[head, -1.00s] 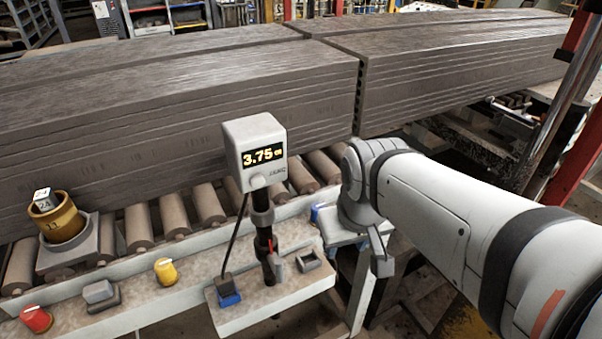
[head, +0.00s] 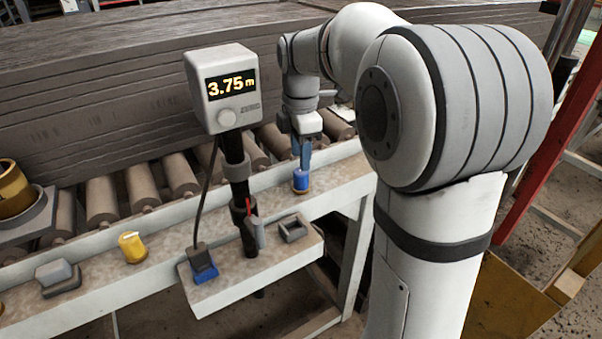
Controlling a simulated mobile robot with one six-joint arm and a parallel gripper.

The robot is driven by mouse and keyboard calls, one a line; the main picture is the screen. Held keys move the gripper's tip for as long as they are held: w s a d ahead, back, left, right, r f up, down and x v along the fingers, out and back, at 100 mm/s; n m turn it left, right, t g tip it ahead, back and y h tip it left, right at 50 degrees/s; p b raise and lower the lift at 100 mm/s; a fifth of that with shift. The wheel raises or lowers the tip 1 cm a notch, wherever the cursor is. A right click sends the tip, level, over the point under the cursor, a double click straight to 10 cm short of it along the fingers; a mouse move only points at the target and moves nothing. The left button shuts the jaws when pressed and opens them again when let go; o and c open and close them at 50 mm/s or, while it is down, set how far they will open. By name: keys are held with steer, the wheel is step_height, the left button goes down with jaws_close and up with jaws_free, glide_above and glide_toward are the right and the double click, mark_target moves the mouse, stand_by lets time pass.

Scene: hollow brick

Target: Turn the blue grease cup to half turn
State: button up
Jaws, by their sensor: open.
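The blue grease cup (head: 301,181) stands upright on the pale ledge in front of the rollers, right of the display post, with a yellowish base under it. My gripper (head: 304,160) points down directly above the blue cup, its fingertips at or just over the cup's top. I cannot tell whether they touch it. The jaws are open, seen almost edge-on, so the gap between them is hard to see.
A display unit (head: 222,88) reading 3.75 stands on a post left of my gripper. Rollers (head: 180,174) and stacked dark slabs (head: 90,100) lie behind.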

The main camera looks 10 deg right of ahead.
mark_target(300, 173)
step_height(300, 173, down, 6)
steer(key=shift+f, duration=0.1)
steer(key=shift+c, duration=0.2)
